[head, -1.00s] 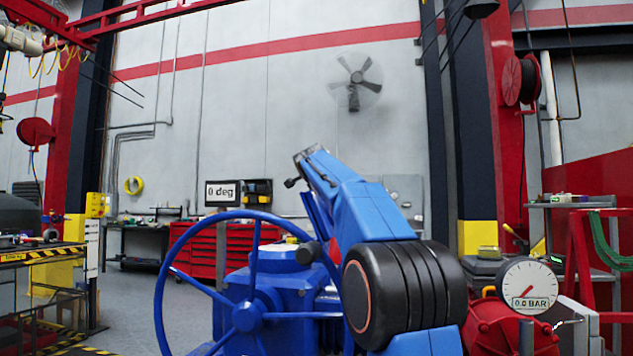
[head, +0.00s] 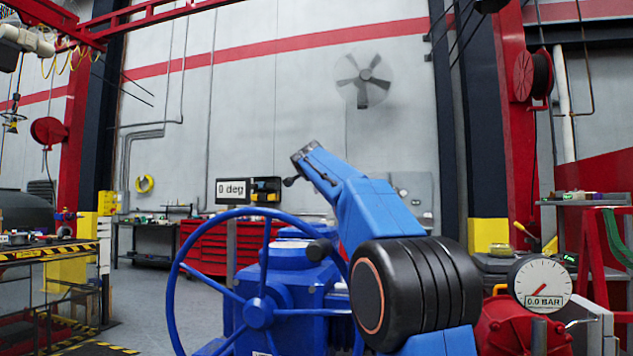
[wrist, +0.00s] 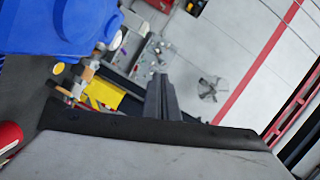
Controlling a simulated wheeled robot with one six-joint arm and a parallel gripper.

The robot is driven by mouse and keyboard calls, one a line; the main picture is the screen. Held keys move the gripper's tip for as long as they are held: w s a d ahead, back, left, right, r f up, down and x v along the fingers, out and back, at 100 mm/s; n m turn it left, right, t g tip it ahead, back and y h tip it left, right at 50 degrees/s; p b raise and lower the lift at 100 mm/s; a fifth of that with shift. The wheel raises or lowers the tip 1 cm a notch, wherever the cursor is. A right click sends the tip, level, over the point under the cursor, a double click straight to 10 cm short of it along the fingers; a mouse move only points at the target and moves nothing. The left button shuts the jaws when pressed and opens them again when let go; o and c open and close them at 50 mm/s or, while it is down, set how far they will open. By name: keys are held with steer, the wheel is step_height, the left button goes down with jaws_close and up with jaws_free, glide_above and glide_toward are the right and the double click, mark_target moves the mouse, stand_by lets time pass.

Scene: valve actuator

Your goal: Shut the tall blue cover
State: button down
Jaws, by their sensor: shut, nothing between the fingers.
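The blue valve actuator (head: 290,280) stands low in the middle of the head view, behind a blue handwheel (head: 258,313). A blue cover (head: 300,232) appears to lie low and flat across its top; my arm hides its right side, so I cannot tell if it is fully seated. In the wrist view a blue body (wrist: 65,28), probably the actuator, fills the upper left corner. My gripper (wrist: 160,82) is shut and empty there, apart from the blue body. In the head view my blue arm rises in front of the actuator, and the fingers cannot be made out.
A red machine with a pressure gauge (head: 542,284) reading 0.0 BAR stands at the right. A display (head: 231,190) reads 0 deg. A red tool cabinet (head: 205,247) is behind, and a workbench (head: 50,255) stands at the left. Floor is clear between them.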

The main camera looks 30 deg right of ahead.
steer(key=v, duration=1.5)
